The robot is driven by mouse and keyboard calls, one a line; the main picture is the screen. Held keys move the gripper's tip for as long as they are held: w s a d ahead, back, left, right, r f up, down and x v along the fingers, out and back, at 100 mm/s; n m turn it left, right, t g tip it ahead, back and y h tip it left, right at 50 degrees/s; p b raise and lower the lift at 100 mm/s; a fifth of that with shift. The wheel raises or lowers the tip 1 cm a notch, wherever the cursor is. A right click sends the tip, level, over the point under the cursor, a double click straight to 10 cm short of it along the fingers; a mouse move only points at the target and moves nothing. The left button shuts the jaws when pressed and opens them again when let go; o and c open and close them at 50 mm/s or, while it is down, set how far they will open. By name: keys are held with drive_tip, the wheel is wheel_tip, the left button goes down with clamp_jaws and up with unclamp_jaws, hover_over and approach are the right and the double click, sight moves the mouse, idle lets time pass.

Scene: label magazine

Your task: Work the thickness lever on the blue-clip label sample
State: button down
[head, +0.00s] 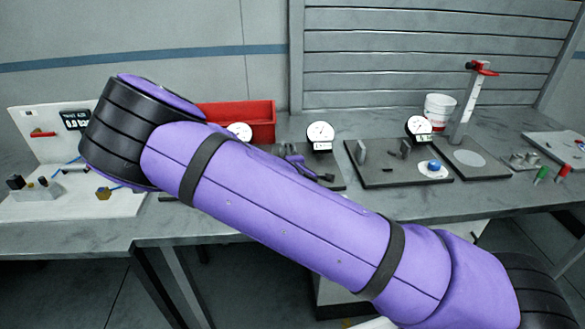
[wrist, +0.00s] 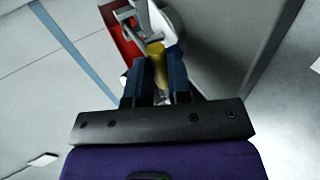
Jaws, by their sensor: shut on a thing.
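My gripper (wrist: 155,65) shows in the wrist view with its two dark blue fingers closed around a yellow cylindrical piece (wrist: 155,50). I cannot tell whether this piece is part of the thickness lever. A pale grey part (wrist: 155,20) is just beyond the fingertips. In the head view my purple arm crosses the middle and hides part of the bench; I cannot make out the gripper there. A small blue piece (head: 433,164) on a white disc sits on a dark plate at the right. I cannot tell whether it is the blue-clip label sample.
A red bin (head: 250,117) stands at the back of the bench. Dial gauges (head: 320,132) stand along it. At the right are a white cup (head: 438,110) and a tall stand with a red top (head: 466,100). A white board (head: 50,135) stands at the far left.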

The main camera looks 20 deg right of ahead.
drive_tip(key=shift+s+f, duration=0.35)
drive_tip(key=shift+f, duration=0.2)
drive_tip(key=c, duration=1.1)
unclamp_jaws()
drive_tip(key=shift+w+f, duration=0.1)
drive_tip(key=shift+c, duration=0.2)
drive_tip(key=shift+o, duration=0.4)
drive_tip(key=shift+w, duration=0.1)
drive_tip(key=shift+w+r, duration=0.1)
drive_tip(key=shift+r, duration=0.15)
drive_tip(key=v, duration=1)
drive_tip(key=shift+s+r, duration=0.2)
drive_tip(key=shift+s, duration=0.15)
